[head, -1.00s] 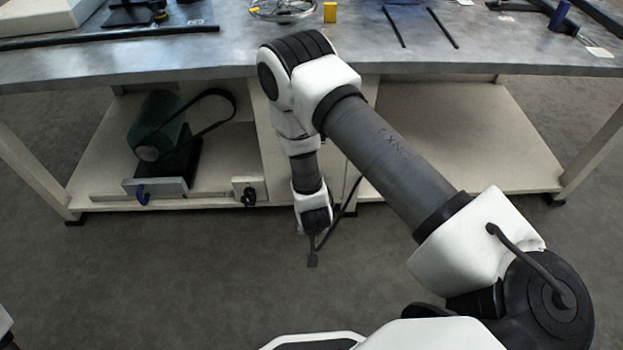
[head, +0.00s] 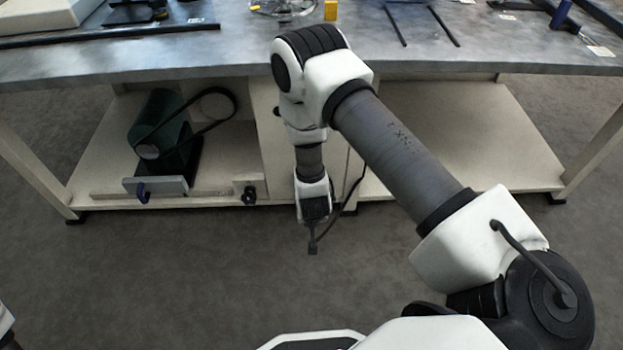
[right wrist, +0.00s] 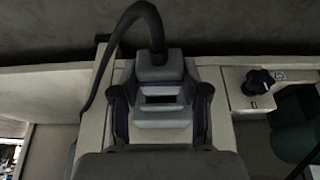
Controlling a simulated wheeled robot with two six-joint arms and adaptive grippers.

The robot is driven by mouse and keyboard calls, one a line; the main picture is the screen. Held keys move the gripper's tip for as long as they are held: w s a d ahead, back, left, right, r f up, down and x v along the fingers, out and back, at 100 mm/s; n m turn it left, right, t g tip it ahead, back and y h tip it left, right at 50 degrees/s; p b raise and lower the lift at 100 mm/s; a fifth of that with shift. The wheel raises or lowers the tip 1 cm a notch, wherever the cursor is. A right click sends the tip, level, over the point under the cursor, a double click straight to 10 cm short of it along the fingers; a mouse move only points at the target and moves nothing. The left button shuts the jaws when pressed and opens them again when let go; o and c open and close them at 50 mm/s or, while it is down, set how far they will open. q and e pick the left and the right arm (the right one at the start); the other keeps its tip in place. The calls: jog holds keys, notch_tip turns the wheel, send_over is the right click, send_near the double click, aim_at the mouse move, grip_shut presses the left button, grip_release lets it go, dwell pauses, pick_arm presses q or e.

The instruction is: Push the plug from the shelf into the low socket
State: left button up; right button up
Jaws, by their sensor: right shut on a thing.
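My right gripper (head: 314,222) is low in front of the bench, shut on the plug (head: 312,248). In the right wrist view the grey plug (right wrist: 162,92) sits between the two dark fingers of the right gripper (right wrist: 160,105). A black cable (right wrist: 103,85) arches from the plug and runs down to the left. In the head view the plug is clear of the bench, over the floor. I cannot make out a socket opening; my arm hides part of the bench's middle panel. My left gripper is not in view.
A black knob (head: 249,195) on a pale plate is at the lower shelf's front edge, left of the gripper; the knob also shows in the right wrist view (right wrist: 258,80). A green motor with a belt (head: 165,135) stands on the shelf (head: 100,165). The right shelf (head: 450,150) is bare.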

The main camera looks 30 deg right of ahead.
jog(key=shift+w+d+p, duration=0.55)
jog(key=shift+w+p, duration=0.35)
dwell(1.7)
jog(key=o, duration=1.3)
